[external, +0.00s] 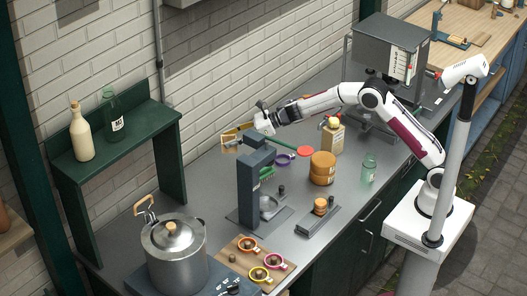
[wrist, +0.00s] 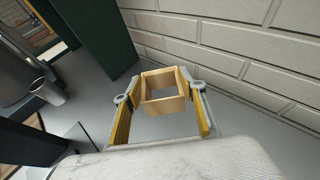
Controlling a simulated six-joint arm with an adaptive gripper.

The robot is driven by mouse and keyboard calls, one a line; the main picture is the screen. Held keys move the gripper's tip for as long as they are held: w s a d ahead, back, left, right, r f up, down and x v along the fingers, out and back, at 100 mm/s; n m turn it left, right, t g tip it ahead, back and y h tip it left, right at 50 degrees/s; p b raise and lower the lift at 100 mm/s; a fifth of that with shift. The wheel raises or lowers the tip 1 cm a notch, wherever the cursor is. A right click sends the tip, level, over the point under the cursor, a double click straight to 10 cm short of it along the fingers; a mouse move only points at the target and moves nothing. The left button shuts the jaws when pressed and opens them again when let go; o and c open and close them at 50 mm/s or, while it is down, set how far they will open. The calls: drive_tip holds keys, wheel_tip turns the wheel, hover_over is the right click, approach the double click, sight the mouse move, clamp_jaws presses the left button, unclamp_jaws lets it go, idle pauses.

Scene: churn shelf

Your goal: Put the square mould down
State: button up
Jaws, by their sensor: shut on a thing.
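The square mould (wrist: 182,104) is an open wooden frame. In the wrist view it sits between the two yellow-padded fingers of my gripper (wrist: 163,97), which is shut on it from both sides. In the external view the mould (external: 229,143) shows small at the end of my gripper (external: 237,133), in front of the brick wall and behind the dark press. It appears to be above the grey counter; the exact height is hard to tell.
A dark upright press (external: 252,190) stands just in front of the gripper. A green shelf (external: 150,122) with two bottles is to the left, and a large pot (external: 175,255) stands at front left. Clear grey counter (wrist: 245,120) lies along the wall.

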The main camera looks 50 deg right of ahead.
drive_tip(key=shift+f, duration=3.1)
drive_tip(key=shift+f, duration=1.85)
drive_tip(key=shift+f, duration=0.15)
drive_tip(key=o, duration=1.1)
drive_tip(key=shift+v, duration=6.05)
